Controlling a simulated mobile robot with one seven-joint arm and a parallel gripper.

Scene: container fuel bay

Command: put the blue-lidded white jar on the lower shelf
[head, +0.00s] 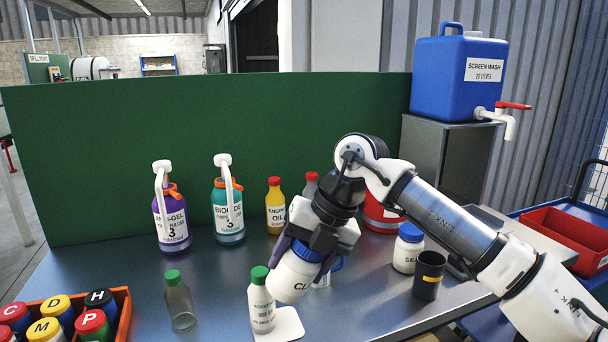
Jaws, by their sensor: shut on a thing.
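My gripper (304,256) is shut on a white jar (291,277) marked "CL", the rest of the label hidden. The jar is tilted over the front middle of the table, and blue shows at its top between the fingers. I cannot tell whether its base touches anything. A second white jar (407,252) with a blue lid, marked "SEA", stands upright to the right of my gripper. I cannot make out a lower shelf in this view.
A green-capped white bottle (262,305) stands close left of the held jar, by a white pad (290,325). A clear bottle (179,302), pump bottles (173,222) and an orange crate (124,318) are left. A black cup (428,278) stands right. A green panel (110,150) closes the back.

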